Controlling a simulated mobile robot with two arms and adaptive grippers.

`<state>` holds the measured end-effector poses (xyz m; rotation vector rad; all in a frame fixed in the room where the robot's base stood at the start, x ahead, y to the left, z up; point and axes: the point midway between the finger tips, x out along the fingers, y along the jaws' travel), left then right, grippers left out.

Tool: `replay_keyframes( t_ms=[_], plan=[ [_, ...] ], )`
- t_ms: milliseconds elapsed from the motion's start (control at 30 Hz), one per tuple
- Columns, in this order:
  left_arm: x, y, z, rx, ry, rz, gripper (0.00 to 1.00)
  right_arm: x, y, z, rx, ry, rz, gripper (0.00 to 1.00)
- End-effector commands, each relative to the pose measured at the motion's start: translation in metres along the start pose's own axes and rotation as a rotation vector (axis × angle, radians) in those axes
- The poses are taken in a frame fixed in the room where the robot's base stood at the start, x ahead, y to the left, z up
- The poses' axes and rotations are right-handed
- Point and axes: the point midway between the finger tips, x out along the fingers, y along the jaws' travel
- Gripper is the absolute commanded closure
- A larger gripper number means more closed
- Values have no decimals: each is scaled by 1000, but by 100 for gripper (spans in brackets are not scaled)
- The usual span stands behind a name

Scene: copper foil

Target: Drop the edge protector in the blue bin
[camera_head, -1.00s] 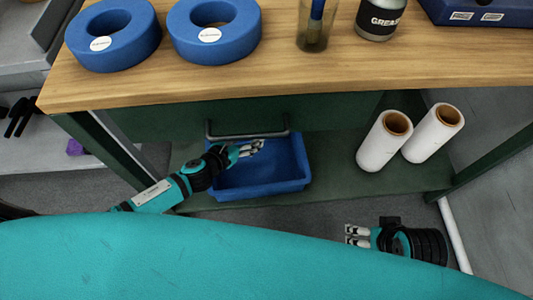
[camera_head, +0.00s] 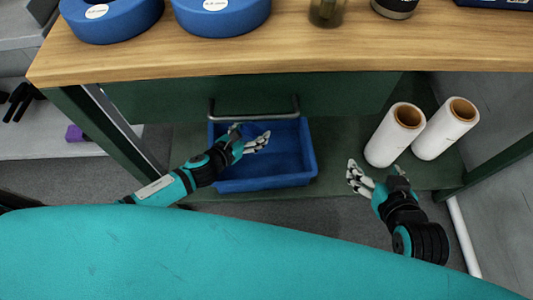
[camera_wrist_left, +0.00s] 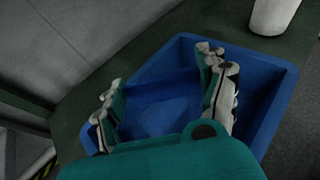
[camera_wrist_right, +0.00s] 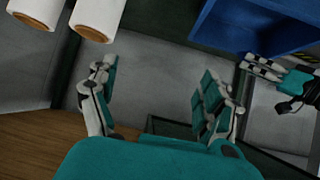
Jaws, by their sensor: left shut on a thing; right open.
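The blue bin (camera_head: 270,181) stands on the green lower shelf beneath the workbench. My left gripper (camera_head: 257,138) is over the bin, its fingers pointing right. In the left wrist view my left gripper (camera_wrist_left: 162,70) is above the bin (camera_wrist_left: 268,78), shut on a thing. I take it to be the edge protector, but it blends with the bin's blue, so its outline cannot be told. My right gripper (camera_head: 371,170) is open and empty, right of the bin and in front of the white rolls. It is also open in the right wrist view (camera_wrist_right: 157,72).
Two white rolls (camera_head: 394,142) (camera_head: 444,132) stand right of the bin. A metal drawer handle (camera_head: 253,117) juts out just above the bin's back. The wooden benchtop (camera_head: 300,55) overhangs the shelf and carries blue rings (camera_head: 112,22). Shelf space lies between bin and rolls.

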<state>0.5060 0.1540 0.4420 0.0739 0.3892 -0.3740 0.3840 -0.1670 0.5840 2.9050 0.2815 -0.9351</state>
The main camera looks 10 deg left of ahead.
Motion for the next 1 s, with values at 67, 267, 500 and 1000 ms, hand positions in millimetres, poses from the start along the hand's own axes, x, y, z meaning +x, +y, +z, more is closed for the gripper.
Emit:
replay_keyframes(
  t_ms=[67, 267, 500, 1000],
  plan=[
    [2, 0, -4, -1, 0, 0, 53, 3, -2, -10, 0, 60, -4, 18],
    [4, 0, -9, -1, -1, 0, 53, 5, -6, -39, -1, 209, -13, 18],
    [5, 0, -12, 0, -1, 0, 53, 2, -9, -62, -1, 327, -20, 18],
    [5, 0, -12, 0, 0, 0, 14, 0, -10, -68, -1, 357, -21, 18]
  ],
)
